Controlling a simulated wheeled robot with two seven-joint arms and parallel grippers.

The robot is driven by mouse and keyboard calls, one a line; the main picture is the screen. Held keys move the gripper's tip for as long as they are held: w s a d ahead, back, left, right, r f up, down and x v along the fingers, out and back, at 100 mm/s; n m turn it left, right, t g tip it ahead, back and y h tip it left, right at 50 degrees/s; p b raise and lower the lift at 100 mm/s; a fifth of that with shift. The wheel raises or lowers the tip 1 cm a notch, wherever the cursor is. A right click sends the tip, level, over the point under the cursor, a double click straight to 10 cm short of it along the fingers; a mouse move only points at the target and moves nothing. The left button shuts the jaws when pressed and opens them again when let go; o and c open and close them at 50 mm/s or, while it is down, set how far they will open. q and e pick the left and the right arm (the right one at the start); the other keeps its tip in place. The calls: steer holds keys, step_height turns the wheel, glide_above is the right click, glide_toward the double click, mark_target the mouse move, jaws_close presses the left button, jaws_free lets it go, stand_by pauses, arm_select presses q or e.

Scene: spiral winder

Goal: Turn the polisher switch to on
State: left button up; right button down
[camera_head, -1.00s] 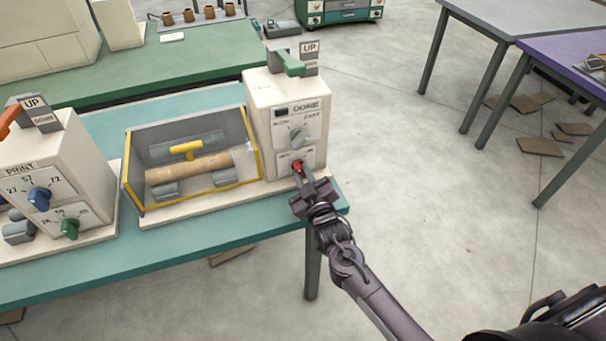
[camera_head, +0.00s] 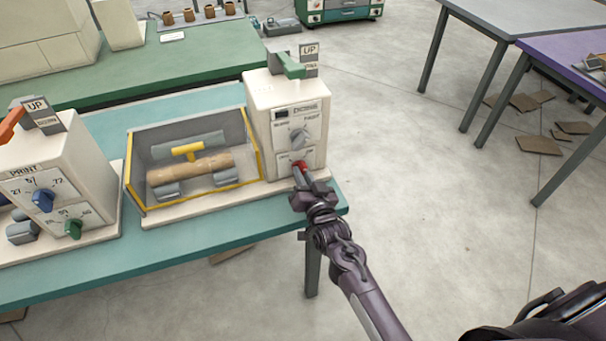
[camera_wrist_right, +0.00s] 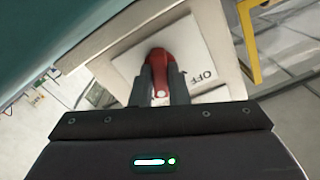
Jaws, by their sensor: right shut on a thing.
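The polisher (camera_head: 287,105) is a cream box at the right end of the teal table, with a grey dial and a green lever. Its red switch (camera_head: 299,168) sits on a small plate low on its front. In the right wrist view the red switch (camera_wrist_right: 158,63) stands on a white plate (camera_wrist_right: 185,55) with "OFF" lettered at its right. My right gripper (camera_head: 303,180) is shut on the red switch, one dark finger on each side of it in the right wrist view (camera_wrist_right: 160,82). The gripper hides the switch's lower part. My left gripper is not in view.
A yellow-edged clear box (camera_head: 190,160) with a tan roll joins the polisher's left side. A second cream machine labelled PRINT (camera_head: 58,175) stands further left. Open floor (camera_head: 430,220) lies right of the teal table (camera_head: 185,255).

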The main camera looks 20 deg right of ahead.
steer(key=shift+m, duration=1.6)
steer(key=c, duration=1.4)
jaws_free()
steer(key=s, duration=0.8)
steer(key=shift+d+b, duration=0.1)
steer(key=shift+b, duration=0.25)
steer(key=shift+w, duration=0.1)
